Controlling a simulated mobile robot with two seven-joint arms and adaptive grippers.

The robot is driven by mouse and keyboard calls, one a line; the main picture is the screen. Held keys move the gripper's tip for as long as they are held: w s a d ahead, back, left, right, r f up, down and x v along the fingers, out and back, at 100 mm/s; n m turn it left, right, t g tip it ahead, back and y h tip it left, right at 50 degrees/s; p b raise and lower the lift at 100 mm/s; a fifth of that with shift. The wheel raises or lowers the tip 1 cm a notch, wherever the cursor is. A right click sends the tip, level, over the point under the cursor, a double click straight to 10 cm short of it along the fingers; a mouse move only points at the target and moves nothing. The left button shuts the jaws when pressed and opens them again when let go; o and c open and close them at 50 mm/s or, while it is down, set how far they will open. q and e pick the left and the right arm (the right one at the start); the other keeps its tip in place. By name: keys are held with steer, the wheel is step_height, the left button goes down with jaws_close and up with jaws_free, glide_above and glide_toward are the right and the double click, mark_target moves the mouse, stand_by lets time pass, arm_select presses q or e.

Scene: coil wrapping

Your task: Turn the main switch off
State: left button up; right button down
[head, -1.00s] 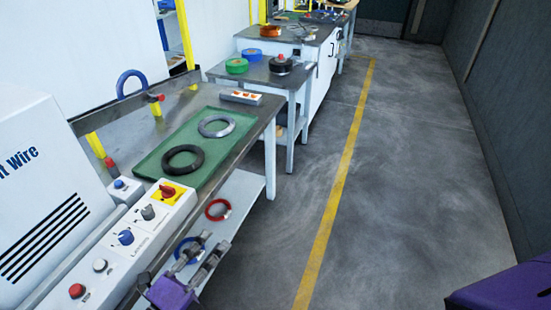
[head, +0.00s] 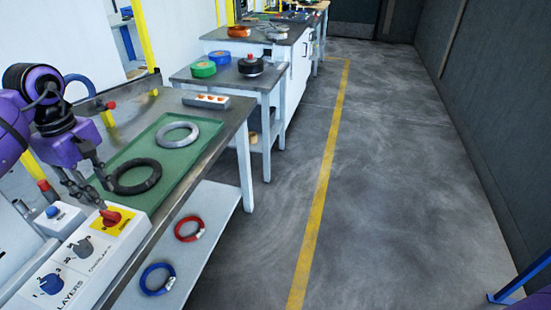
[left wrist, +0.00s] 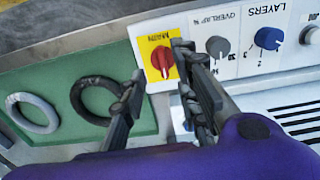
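The main switch (head: 111,217) is a red knob on a yellow plate at the far end of the white control panel (head: 62,262). In the left wrist view, the main switch (left wrist: 162,61) shows between my fingers. My left gripper (head: 103,197) is above the switch, with its fingers pointing down towards it. In the left wrist view, my left gripper (left wrist: 159,61) is open, one finger on each side of the knob. I cannot tell whether either finger touches it. My right gripper is not in view.
A layers dial (head: 52,284), a grey overlap dial (head: 83,247) and a blue button (head: 52,211) are near the switch. A green mat (head: 180,165) holds a black coil (head: 134,177) and a grey coil (head: 177,134). Red and blue coils lie on the lower shelf.

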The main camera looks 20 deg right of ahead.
mark_target(107, 212)
arm_select(q)
steer(key=shift+w+a+r, duration=0.2)
steer(key=shift+a+r, duration=0.05)
steer(key=shift+a, duration=0.1)
step_height(107, 212, down, 7)
steer(key=shift+f, duration=0.2)
jaws_close()
